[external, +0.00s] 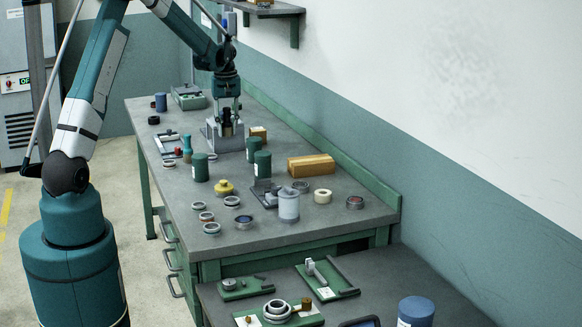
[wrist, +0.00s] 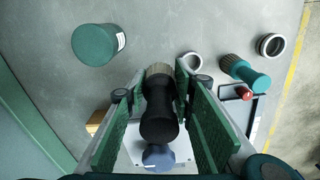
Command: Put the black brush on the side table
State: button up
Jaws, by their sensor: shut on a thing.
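The black brush (wrist: 160,115) has a dark rounded handle and a tan bristle end. In the wrist view it sits between the two green-padded fingers of my gripper (wrist: 160,118), which is shut on it. In the external view my gripper (external: 228,112) points down over the far part of the long workbench, with the brush partly hidden between its fingers. A grey fixture (external: 222,141) is just below; I cannot tell whether the brush touches it. A second grey-topped table (external: 390,275), apparently the side table, stands at the front right.
Around my gripper are dark green canisters (external: 200,168), a teal brush (external: 187,147) and a tan block (external: 258,133). A wooden block (external: 311,165), a grey cylinder (external: 288,207) and several rings stand nearer. The side table holds green trays (external: 247,289) and a blue canister (external: 416,311), with bare patches between.

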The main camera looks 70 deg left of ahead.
dwell(0.3)
jog(key=w+d+r+m+b, duration=0.1)
jog(key=w+d+m, duration=0.3)
jog(key=d, duration=0.5)
jog(key=w+d+r+m, duration=0.1)
jog(key=w+d+m, duration=0.1)
jog(key=w+d, duration=0.65)
jog(key=w+d+r+m+b, duration=0.1)
jog(key=w+d+m, duration=0.2)
jog(key=d, duration=0.8)
jog(key=w+d+r+m+b, duration=0.1)
jog(key=d+m, duration=0.4)
jog(key=d, duration=1.1)
jog(key=w+d+r+m+b, duration=0.1)
jog(key=w+d+m, duration=0.2)
jog(key=d, duration=1.3)
jog(key=shift+d+r+m, duration=0.25)
jog(key=shift+d+m, duration=0.05)
jog(key=shift+m, duration=0.8)
jog(key=s+f+n+p, duration=0.1)
jog(key=f, duration=0.2)
jog(key=s+f+n+p, duration=0.1)
jog(key=f+p, duration=0.1)
jog(key=f, duration=0.1)
jog(key=s+f+n+p, duration=0.1)
jog(key=f, duration=0.3)
jog(key=shift+s+p, duration=0.35)
